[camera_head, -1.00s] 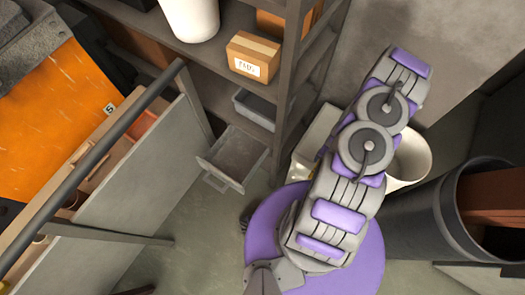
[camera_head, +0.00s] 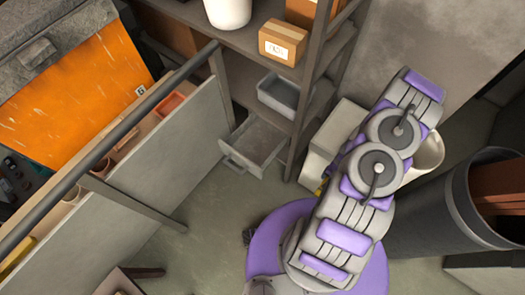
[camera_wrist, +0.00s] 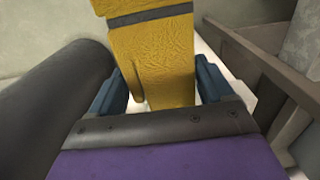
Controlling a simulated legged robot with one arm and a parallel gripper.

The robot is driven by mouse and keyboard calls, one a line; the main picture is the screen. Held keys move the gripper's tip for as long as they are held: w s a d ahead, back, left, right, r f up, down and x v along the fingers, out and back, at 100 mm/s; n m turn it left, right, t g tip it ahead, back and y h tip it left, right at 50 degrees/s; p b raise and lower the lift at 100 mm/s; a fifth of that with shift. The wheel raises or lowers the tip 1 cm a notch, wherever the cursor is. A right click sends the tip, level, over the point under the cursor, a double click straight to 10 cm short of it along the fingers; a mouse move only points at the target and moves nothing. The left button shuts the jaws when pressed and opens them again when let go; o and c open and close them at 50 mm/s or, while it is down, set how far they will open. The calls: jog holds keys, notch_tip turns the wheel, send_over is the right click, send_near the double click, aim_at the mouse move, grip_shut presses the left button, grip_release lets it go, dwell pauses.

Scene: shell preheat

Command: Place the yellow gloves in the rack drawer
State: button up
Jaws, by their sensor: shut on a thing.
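The yellow glove (camera_wrist: 155,60) is held between the two blue fingers of my gripper (camera_wrist: 160,92) in the wrist view. It has a dark band near the top of that view, and I cannot tell whether it is one glove or a pair. In the head view my arm hides the gripper; only a small yellow patch (camera_head: 322,186) shows at the arm's left side. The rack (camera_head: 240,38) stands at the back. Its low grey drawer (camera_head: 232,162) is pulled out and looks empty, to the left of my arm.
A grey bin (camera_head: 283,90) and a cardboard box (camera_head: 283,42) are on the rack shelves. A railed panel (camera_head: 165,150) stands to the left of the drawer. A large dark barrel (camera_head: 425,205) is on the right. Floor (camera_head: 205,205) is clear in front of the drawer.

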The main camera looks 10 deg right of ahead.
jog(key=w+a+r+n, duration=0.3)
jog(key=w+a+r, duration=0.5)
jog(key=r, duration=0.4)
jog(key=w+a+r+n, duration=0.3)
jog(key=w+a+r, duration=0.4)
jog(key=r, duration=0.6)
jog(key=w+a+r+n, duration=0.3)
jog(key=w+a+r, duration=0.5)
jog(key=r, duration=0.5)
jog(key=shift+w+a+n, duration=0.35)
jog(key=shift+w+n, duration=0.05)
jog(key=shift+w, duration=0.75)
